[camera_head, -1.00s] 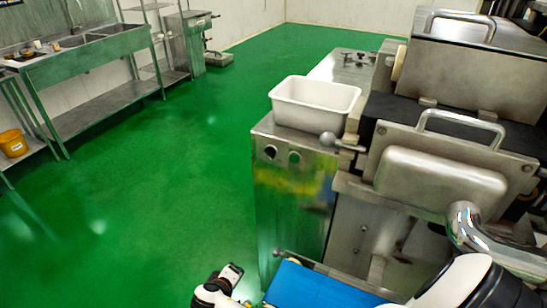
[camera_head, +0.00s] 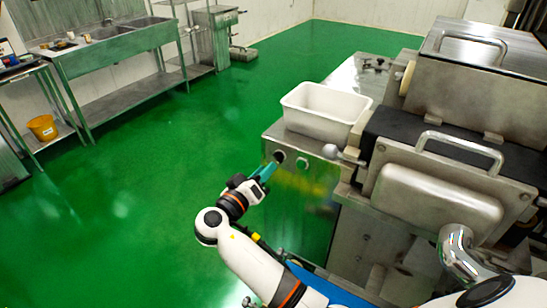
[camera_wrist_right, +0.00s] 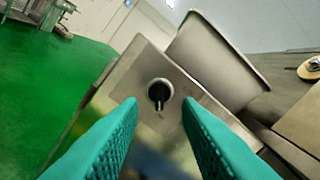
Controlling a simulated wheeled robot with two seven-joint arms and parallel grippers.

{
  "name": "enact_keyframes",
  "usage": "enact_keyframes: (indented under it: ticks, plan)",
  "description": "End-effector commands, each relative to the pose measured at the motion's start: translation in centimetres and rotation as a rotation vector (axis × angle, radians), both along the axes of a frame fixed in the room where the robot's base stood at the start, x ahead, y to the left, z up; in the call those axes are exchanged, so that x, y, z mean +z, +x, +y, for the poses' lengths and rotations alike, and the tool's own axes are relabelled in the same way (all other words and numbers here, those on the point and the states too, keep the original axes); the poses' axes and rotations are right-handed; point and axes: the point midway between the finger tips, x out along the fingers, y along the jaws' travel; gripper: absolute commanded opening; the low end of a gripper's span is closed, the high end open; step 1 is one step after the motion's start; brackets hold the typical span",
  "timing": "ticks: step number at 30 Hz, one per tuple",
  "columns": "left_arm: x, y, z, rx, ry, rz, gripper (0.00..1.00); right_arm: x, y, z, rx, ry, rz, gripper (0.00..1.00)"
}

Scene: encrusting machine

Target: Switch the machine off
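The steel encrusting machine (camera_head: 436,133) stands at the right of the head view. Its front panel has a dark round switch knob (camera_head: 279,156) and a second round fitting (camera_head: 302,163) to its right. My right gripper (camera_head: 266,170) has teal fingers pointing up at the dark knob, in front of the panel. In the wrist view my right gripper (camera_wrist_right: 155,115) is open, with a black knob (camera_wrist_right: 159,93) seen between and beyond its fingers. The knob's pointer is turned down in that picture. The fingers do not appear to touch it. My left gripper is not in view.
A white tub (camera_head: 325,112) stands on the machine just above the panel. A ball-ended lever (camera_head: 331,152) sticks out to the right of the fittings. A blue belt (camera_head: 330,287) lies below my right arm. The green floor (camera_head: 130,215) to the left is clear.

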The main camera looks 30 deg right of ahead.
Motion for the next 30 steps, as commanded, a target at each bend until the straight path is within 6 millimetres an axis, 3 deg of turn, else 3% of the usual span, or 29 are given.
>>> enact_keyframes:
  ticks: [3,9,20,26,30]
  plan:
    - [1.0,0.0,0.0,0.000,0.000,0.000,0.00,0.3,1.1,-1.9,-0.002,-0.002,0.001,0.31]
    - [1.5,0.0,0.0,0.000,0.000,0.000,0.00,0.1,2.2,-3.7,0.000,-0.001,0.001,0.31]
    - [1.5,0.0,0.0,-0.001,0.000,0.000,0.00,-0.1,2.4,-4.0,0.002,0.001,0.002,0.31]
    - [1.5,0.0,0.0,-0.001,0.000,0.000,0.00,-0.1,2.4,-4.0,0.002,0.001,0.002,0.00]
    - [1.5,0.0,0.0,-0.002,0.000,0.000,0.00,-0.1,2.4,-4.0,0.002,0.000,0.002,0.00]
